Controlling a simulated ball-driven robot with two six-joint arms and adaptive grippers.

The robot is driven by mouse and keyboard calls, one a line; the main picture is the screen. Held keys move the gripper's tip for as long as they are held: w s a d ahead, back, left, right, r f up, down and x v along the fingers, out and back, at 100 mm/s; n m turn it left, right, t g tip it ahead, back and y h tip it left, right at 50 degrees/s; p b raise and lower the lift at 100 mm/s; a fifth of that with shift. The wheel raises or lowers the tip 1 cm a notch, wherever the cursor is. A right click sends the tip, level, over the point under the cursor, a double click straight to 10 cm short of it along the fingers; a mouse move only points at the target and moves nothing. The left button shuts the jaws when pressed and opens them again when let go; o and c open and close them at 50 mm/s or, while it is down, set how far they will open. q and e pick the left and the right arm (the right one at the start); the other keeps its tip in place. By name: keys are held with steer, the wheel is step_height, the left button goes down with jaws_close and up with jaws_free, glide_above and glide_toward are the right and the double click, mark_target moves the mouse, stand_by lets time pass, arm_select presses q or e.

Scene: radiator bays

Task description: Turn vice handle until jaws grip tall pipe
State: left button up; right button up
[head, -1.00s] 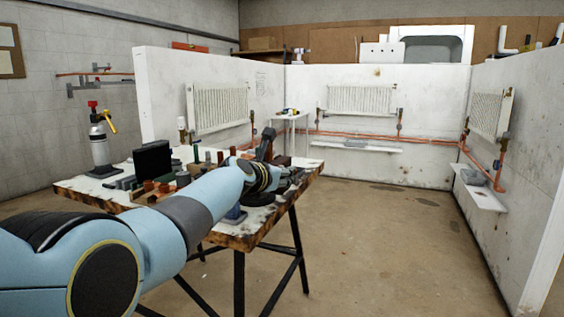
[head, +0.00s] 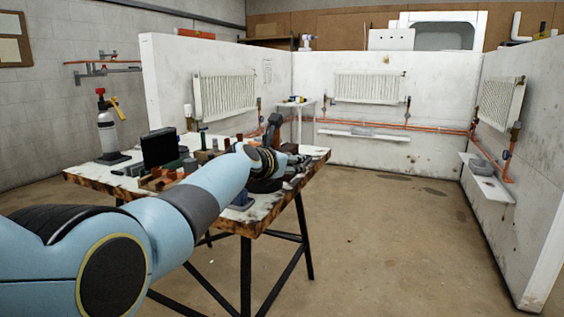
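My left arm reaches in from the left over the workbench (head: 262,222). Its dark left gripper (head: 292,164) is at the bench's right end, small and partly hidden by my wrist, so I cannot tell whether it is open or shut. A small blue-grey block (head: 242,201) shows at the bench's front edge under my forearm; it may be part of the vice. I cannot make out the vice handle, its jaws or the tall pipe, as the arm covers much of that area. My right gripper is not in view.
White partition walls hold radiators (head: 369,88) and copper pipes. The floor right of the bench is clear.

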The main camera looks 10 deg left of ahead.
arm_select(q)
steer(key=v, duration=0.7)
steer(key=shift+s, duration=0.25)
